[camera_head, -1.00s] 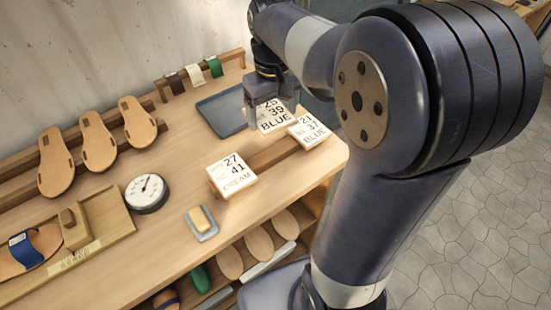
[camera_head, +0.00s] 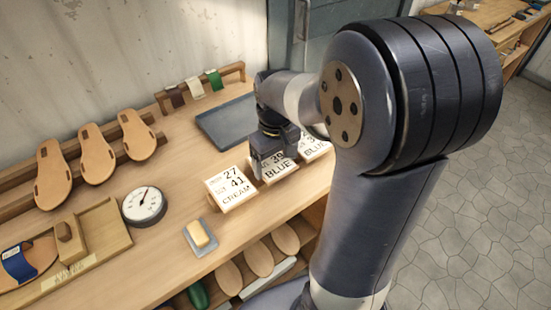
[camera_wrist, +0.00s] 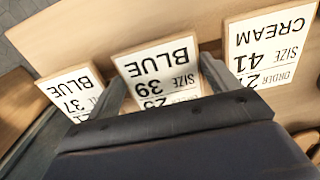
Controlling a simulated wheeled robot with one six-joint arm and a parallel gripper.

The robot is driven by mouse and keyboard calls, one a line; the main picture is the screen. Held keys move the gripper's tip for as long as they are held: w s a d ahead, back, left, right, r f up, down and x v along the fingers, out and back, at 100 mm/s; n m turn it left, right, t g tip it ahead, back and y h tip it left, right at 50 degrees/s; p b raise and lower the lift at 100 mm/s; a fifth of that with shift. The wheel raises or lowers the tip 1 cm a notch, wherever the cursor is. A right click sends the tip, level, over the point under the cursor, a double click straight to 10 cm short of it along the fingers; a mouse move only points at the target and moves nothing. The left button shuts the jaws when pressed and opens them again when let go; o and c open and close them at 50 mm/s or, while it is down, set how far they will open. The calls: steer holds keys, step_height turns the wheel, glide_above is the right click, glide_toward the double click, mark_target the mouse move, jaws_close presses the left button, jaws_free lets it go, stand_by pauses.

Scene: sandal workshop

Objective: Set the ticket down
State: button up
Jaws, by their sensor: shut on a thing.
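My gripper (camera_head: 272,158) is shut on a white ticket (camera_head: 279,171) reading BLUE, size 39. The wrist view shows this ticket (camera_wrist: 160,65) upside down between the two fingers. A CREAM 41 ticket (camera_head: 231,188) stands close on its left in the head view, and a BLUE 37 ticket (camera_head: 316,148) on its right. The wrist view shows the CREAM ticket (camera_wrist: 270,50) right and the other BLUE ticket (camera_wrist: 72,90) left. The held ticket is in line with them, tilted alike. Whether its lower edge touches the support is hidden.
A dark tray (camera_head: 226,122) lies behind the tickets. A round dial (camera_head: 144,205) and a small dish with a yellow block (camera_head: 200,235) stand to the left. Sandal soles (camera_head: 97,155) lean at the back. A small rack (camera_head: 200,85) holds colored straps.

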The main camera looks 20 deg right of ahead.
mark_target(276, 166)
steer(key=shift+f, duration=0.15)
steer(key=o, duration=0.9)
step_height(276, 166, up, 12)
steer(key=shift+r, duration=0.2)
step_height(276, 166, down, 13)
steer(key=shift+r, duration=0.15)
step_height(276, 166, up, 3)
steer(key=shift+f, duration=0.1)
steer(key=shift+r, duration=0.75)
